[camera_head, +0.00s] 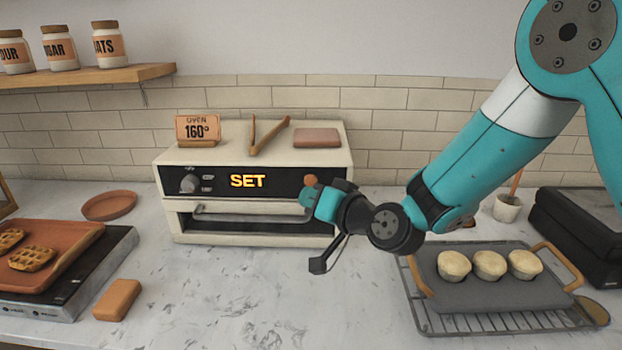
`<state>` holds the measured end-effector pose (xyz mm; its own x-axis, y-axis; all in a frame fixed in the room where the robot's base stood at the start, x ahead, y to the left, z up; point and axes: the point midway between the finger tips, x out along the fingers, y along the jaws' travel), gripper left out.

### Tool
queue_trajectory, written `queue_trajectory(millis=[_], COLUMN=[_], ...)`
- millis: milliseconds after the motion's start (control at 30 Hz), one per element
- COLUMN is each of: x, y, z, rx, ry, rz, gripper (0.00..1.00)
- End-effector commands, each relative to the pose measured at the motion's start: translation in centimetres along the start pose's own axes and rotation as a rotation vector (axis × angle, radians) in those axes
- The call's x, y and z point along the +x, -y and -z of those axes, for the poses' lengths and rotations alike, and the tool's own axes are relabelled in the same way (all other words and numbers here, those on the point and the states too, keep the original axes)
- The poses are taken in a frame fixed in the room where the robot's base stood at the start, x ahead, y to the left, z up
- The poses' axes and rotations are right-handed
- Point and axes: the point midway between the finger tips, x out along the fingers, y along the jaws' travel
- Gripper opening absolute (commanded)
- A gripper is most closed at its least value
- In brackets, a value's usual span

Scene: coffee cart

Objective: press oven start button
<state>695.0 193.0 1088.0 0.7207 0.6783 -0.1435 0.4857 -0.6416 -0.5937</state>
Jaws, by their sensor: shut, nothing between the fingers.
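The cream oven (250,155) stands at the back of the counter with its dark front panel facing me. Its display (247,181) reads "SET" in lit yellow letters. My gripper (345,187) is in front of the oven's right end, close to the button. The gripper is shut and empty. Its fingertips are mostly hidden by the wrist, so I cannot tell whether they touch the panel.
On the oven are an "OVEN 160°" sign (198,129), tongs (268,136) and a reddish-brown block (317,138). A grey tray (500,290) with three pale muffins lies at right. A brown tray (60,255) with waffles is at left. The counter's middle front is clear.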

Motion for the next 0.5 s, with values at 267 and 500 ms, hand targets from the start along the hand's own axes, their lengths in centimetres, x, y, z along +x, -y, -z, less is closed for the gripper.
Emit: queue_trajectory(millis=[267,500], x=[1.00,1.03], y=[-0.74,-0.76], z=[0.68,0.70], rx=[0.000,0.000], ry=[0.001,0.001], rz=[0.000,0.000], gripper=[0.00,0.00])
